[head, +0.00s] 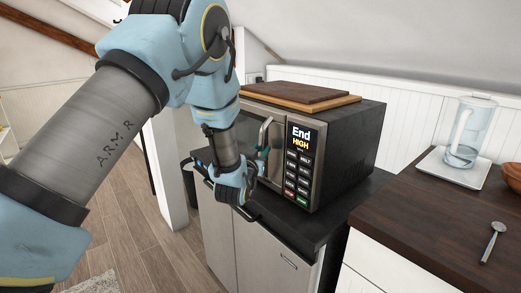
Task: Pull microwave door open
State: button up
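The microwave (348,147) stands on a dark counter, with its control panel (299,160) facing me and reading "End HIGH". Its door (247,132) is left of the panel and looks closed, though my arm covers much of it. A curved metal door handle (265,133) runs upright near the panel. My gripper (256,172) is in front of the door, close to the lower part of the handle. Its fingers are small and partly hidden, so I cannot tell whether they touch the handle or are open or shut.
Wooden boards (300,94) lie on top of the microwave. Below is a cabinet (262,255) with a dark counter edge. Open floor is at left.

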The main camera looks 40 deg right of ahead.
grip_shut()
dwell(1.4)
